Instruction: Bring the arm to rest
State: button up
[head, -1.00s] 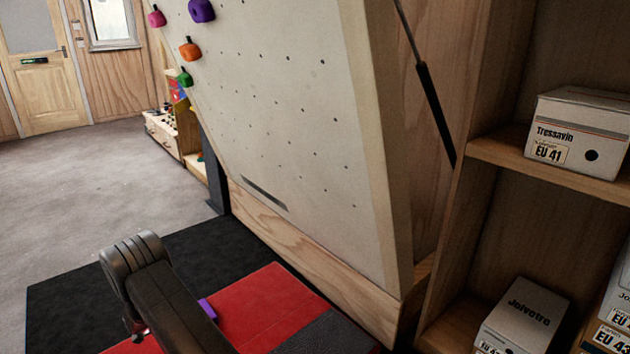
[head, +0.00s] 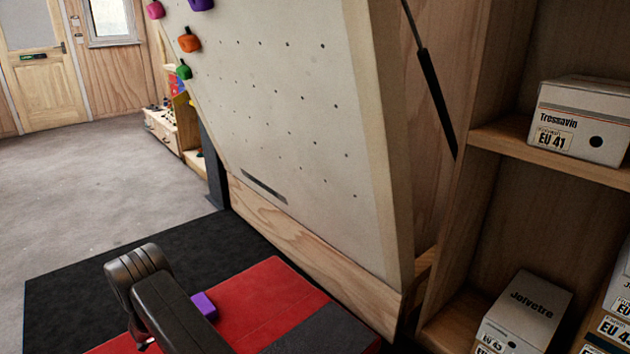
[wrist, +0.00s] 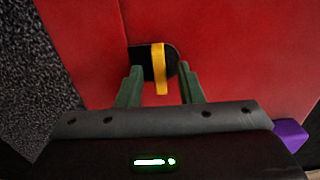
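My gripper (wrist: 159,84) shows in the wrist view with its two green fingers apart. A black piece with a yellow strap (wrist: 160,68) lies over the red mat, just beyond the fingertips. I see red mat between the fingers and no firm hold on the piece. In the head view my dark arm reaches over the mat from the bottom edge, and its gripper end is hidden there.
A purple block (head: 204,306) lies on the red mat (head: 262,308) beside my arm. It also shows in the wrist view (wrist: 290,134). The leaning climbing board (head: 300,110) and the shelf with shoe boxes (head: 580,120) stand to the right. Grey floor (head: 90,190) is clear at left.

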jog(key=shift+f+n, duration=0.2)
jog(key=shift+n, duration=0.2)
jog(key=shift+r+n, duration=0.1)
jog(key=shift+n, duration=0.3)
jog(key=n, duration=0.4)
jog(key=shift+n, duration=2.3)
